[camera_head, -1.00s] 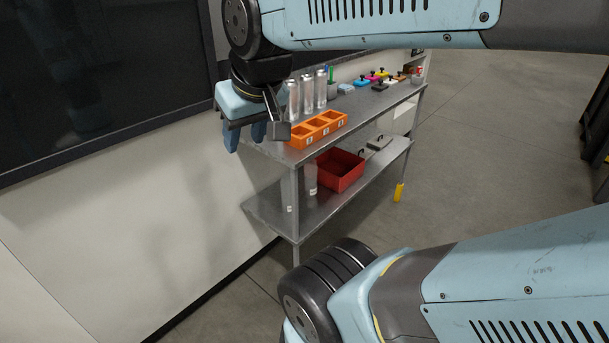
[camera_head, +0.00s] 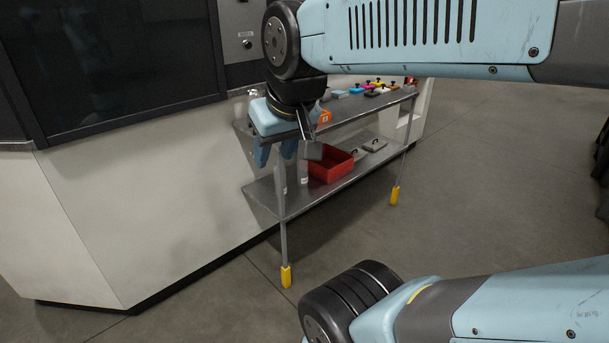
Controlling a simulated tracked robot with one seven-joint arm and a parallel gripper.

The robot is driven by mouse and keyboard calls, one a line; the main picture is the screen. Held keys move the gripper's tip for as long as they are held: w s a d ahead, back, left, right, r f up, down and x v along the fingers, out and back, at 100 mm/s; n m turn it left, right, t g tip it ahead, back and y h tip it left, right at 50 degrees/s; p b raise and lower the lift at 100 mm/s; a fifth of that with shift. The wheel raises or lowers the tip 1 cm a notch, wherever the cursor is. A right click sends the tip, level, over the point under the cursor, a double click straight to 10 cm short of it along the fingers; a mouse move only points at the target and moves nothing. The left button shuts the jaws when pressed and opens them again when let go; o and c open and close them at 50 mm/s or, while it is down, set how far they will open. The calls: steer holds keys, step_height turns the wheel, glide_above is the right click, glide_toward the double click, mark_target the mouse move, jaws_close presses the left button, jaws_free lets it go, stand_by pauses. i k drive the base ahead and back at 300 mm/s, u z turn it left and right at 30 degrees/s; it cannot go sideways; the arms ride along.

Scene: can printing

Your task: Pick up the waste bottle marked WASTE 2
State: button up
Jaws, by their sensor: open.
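A clear bottle (camera_head: 303,172) stands on the lower shelf (camera_head: 262,192) of the metal table, left of the red bin. Another pale bottle seems to stand beside it, close to the table leg. No marking can be read, so I cannot tell which is WASTE 2.
The red bin (camera_head: 330,166) and grey lidded items (camera_head: 374,145) share the lower shelf. Coloured stamp-like items (camera_head: 372,91) stand on the upper shelf (camera_head: 365,107). A white machine with a dark panel (camera_head: 120,60) is at the left. The floor in front is clear.

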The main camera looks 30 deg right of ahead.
mark_target(302, 165)
steer(key=k, duration=0.95)
steer(key=z, duration=0.35)
steer(key=i, duration=2)
